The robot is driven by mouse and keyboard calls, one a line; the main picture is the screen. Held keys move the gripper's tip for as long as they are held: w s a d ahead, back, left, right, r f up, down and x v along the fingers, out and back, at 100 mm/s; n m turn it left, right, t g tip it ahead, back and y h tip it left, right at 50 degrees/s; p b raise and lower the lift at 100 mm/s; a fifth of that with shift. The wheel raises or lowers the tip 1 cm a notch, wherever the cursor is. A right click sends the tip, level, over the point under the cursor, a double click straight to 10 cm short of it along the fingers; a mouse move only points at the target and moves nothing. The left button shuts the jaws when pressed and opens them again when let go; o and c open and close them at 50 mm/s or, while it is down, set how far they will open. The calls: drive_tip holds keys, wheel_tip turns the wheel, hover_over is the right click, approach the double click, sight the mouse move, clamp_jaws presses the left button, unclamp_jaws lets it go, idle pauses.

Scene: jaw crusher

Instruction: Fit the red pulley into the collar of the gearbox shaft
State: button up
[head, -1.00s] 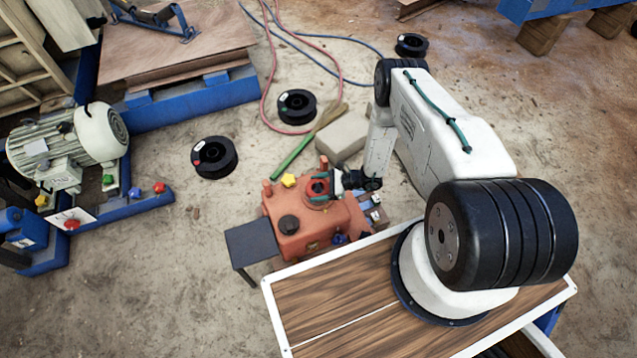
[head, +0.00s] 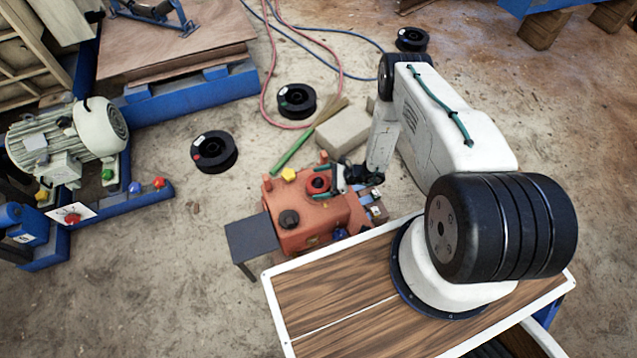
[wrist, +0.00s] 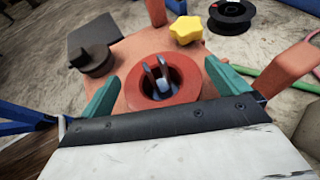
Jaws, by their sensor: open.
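The red pulley (head: 318,183) lies on top of the orange-red gearbox (head: 314,226). In the wrist view the pulley (wrist: 183,87) is a round red ring, and pale metal prongs of the collar (wrist: 159,76) stand up in its centre hole. The pulley is around the collar; I cannot tell how deep it sits. My gripper (wrist: 171,86) is open, with one teal finger on each side of the pulley and gaps between. In the head view my gripper (head: 323,183) comes in from the right. The shaft's lower part is hidden.
A yellow star knob (wrist: 186,30) and a black knob (wrist: 90,60) stand on the gearbox close to my fingers. Orange-red posts rise at both sides. A dark plate (head: 251,241) lies left of the gearbox. Black spools, a grey block and a green-ended stick lie on the ground.

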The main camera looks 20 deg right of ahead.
drive_tip(key=v, duration=1.1)
drive_tip(key=w+r+n+g, duration=0.2)
drive_tip(key=w+r+n, duration=0.15)
drive_tip(key=r, duration=0.85)
drive_tip(key=w+r+n+g, duration=0.2)
drive_tip(key=w+r+n, duration=0.15)
drive_tip(key=r, duration=0.75)
drive_tip(key=s+a+r+n+g+h, duration=0.1)
drive_tip(key=a+r+n+h, duration=0.15)
drive_tip(key=r, duration=0.85)
drive_tip(key=s+a+r+n+g+h, duration=0.15)
drive_tip(key=r+n, duration=0.25)
drive_tip(key=r, duration=0.7)
drive_tip(key=s+a+r+n+h, duration=0.2)
drive_tip(key=s+r+n, duration=0.1)
drive_tip(key=s+r, duration=0.45)
drive_tip(key=s+a+r+n+h, duration=0.2)
drive_tip(key=s+a+r, duration=0.1)
drive_tip(key=s+r, duration=0.5)
drive_tip(key=s+d+r+n+t+h, duration=0.2)
drive_tip(key=s+r, duration=0.4)
drive_tip(key=s, duration=0.9)
drive_tip(key=shift+r+n+t+h, duration=0.15)
drive_tip(key=shift+n+t+h, duration=0.3)
drive_tip(key=shift+n+h, duration=0.75)
